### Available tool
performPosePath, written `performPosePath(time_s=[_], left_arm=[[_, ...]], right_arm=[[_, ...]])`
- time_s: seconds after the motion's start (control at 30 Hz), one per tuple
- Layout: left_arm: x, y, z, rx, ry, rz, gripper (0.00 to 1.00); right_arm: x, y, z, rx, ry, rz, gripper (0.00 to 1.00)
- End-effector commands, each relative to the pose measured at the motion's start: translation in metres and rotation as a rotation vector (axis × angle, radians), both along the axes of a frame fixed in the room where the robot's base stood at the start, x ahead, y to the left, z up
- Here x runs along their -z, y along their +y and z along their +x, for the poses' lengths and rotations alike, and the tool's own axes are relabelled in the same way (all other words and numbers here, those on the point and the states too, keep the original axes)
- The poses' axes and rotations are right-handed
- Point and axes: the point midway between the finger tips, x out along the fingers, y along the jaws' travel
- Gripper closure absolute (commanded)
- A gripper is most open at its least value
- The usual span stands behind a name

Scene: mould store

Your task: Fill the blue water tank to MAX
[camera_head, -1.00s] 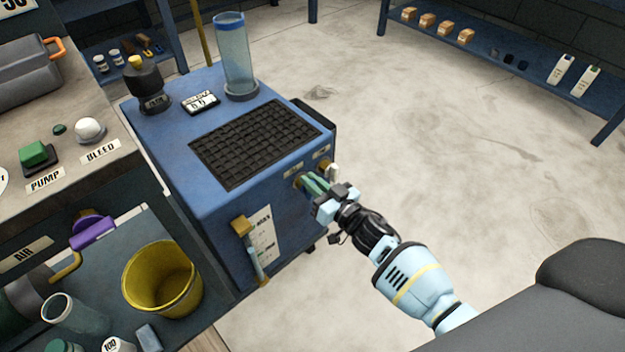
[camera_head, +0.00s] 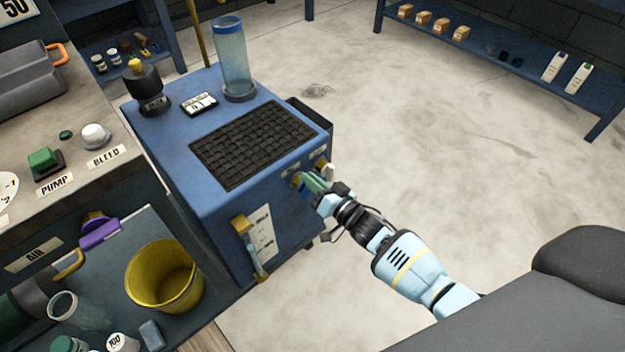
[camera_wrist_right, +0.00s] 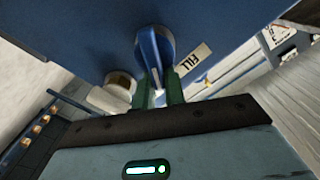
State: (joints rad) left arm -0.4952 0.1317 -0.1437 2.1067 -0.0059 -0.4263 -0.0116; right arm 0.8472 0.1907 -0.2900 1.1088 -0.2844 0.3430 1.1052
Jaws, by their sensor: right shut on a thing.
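The blue water tank (camera_head: 155,132) is a box-shaped cabinet with a black grille on top. A sight tube (camera_head: 254,258) with brass ends runs down its front beside a white scale plate (camera_head: 264,232); I cannot make out the water level. My right gripper (camera_head: 307,182) is at the tank's front upper right. In the right wrist view its green fingers (camera_wrist_right: 160,95) are shut on a blue valve handle (camera_wrist_right: 152,45), beside a label (camera_wrist_right: 195,63) reading FILL. A second valve with a pale handle (camera_head: 329,171) is just to the right. My left gripper is out of view.
A clear cylinder (camera_head: 234,65), a dark bottle (camera_head: 146,85) and a small counter (camera_head: 199,103) stand on the tank. A yellow bucket (camera_head: 165,277) is on the lower shelf at left, below the PUMP and BLEED controls. Open floor lies to the right.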

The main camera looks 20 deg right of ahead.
Motion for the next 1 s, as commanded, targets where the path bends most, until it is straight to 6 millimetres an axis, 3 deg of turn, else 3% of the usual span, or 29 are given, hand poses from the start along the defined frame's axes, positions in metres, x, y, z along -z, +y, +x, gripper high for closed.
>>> performPosePath(time_s=[0.13,0.17,0.33,0.67,1.0], left_arm=[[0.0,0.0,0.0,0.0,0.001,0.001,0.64],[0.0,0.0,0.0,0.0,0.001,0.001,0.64],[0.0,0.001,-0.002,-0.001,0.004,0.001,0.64],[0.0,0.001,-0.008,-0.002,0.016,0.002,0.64],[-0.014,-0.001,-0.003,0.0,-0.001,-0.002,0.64]], right_arm=[[0.001,-0.001,0.0,0.001,0.001,-0.002,1.0],[0.001,0.0,0.0,0.001,0.002,-0.002,0.87],[0.001,0.0,0.0,0.0,0.001,-0.002,0.66],[0.0,-0.001,-0.004,0.0,0.001,-0.002,0.66],[-0.001,-0.018,-0.049,0.0,0.002,-0.002,0.66]])
